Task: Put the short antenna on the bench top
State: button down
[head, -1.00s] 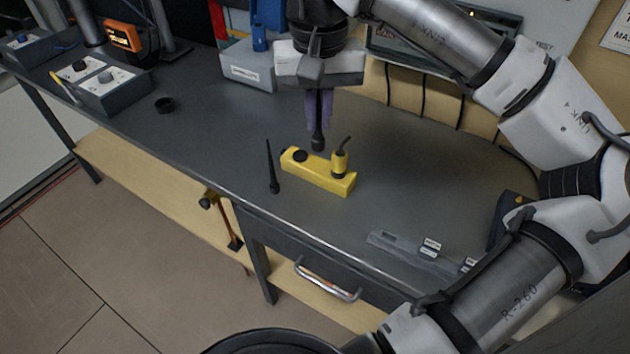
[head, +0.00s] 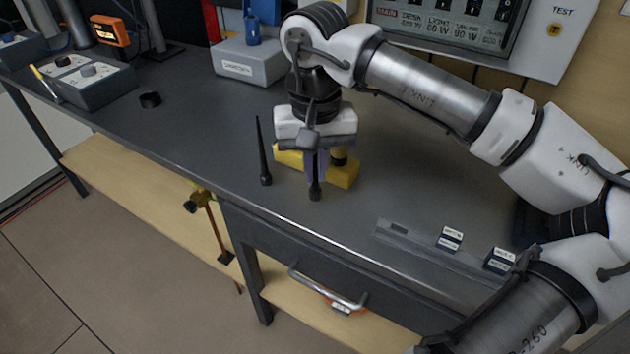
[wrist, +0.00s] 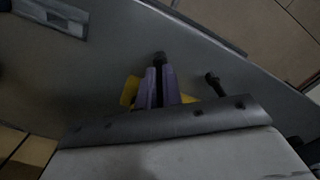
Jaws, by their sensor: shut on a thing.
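My gripper (head: 316,172) is shut on the short antenna (head: 315,193), a small black piece with a thick lower end that sticks out below the purple fingers. It is upright over the bench top (head: 205,150), just in front of the yellow block (head: 345,178). I cannot tell whether its end touches the bench. In the wrist view the antenna's dark end (wrist: 159,58) shows beyond the fingertips (wrist: 158,82). A longer, thin black antenna (head: 263,155) stands upright on the bench to the left. My gripper hides much of the yellow block.
The bench front edge (head: 240,203) is close in front of the antennas. A grey strip (head: 400,232) with small labelled tiles lies at the right. A grey box (head: 248,66) stands behind. A black ring (head: 150,99) lies on the left.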

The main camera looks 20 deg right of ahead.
jog(key=shift+f, duration=0.8)
jog(key=shift+f, duration=0.1)
jog(key=shift+f+b, duration=0.15)
jog(key=shift+b, duration=0.2)
jog(key=c, duration=1.6)
grip_release()
jog(key=shift+o, duration=0.2)
notch_tip(320, 180, up, 13)
jog(key=shift+f+p, duration=0.2)
jog(key=shift+p, duration=0.55)
